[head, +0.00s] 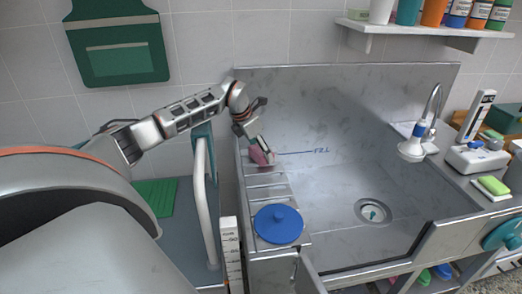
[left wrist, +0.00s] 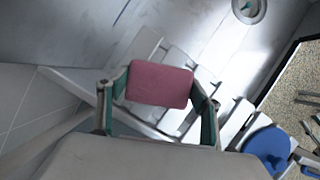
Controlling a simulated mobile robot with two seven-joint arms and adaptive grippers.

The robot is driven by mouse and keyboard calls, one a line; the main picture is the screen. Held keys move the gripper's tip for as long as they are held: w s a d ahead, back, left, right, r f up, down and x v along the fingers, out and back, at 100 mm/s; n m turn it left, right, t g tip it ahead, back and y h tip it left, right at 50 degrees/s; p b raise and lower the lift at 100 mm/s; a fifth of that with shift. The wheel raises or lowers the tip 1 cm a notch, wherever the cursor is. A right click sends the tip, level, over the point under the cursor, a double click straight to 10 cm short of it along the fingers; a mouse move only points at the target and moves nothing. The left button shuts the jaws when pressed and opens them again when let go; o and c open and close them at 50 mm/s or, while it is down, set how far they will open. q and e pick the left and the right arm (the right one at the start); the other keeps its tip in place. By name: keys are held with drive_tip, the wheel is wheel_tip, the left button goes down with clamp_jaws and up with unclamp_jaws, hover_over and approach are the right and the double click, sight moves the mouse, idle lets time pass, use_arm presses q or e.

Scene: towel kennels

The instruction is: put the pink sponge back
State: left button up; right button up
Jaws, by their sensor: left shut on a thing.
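The pink sponge (head: 260,156) is between the fingers of my left gripper (head: 257,147), at the far end of the slatted ledge (head: 266,181) on the sink's left side. In the left wrist view the sponge (left wrist: 159,84) shows as a flat rounded block with one green-padded finger at each side; my left gripper (left wrist: 158,100) is shut on it. The slats (left wrist: 176,120) lie beyond it. I cannot tell whether the sponge touches the ledge. My right gripper is not in view.
A blue round lid (head: 278,224) lies on the near end of the ledge. The steel basin (head: 330,200) is empty around its drain (head: 373,211). A faucet (head: 433,110) and a green sponge on a white dish (head: 494,186) are at the right. A white upright rail (head: 204,200) stands left of the sink.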

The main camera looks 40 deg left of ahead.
use_arm(q)
drive_tip(key=o, duration=1.1)
drive_tip(key=shift+f, duration=0.1)
drive_tip(key=shift+c, duration=0.2)
drive_tip(key=shift+s+a+r, duration=0.1)
drive_tip(key=shift+r, duration=0.4)
drive_tip(key=v, duration=1.1)
drive_tip(key=shift+s+r, duration=0.1)
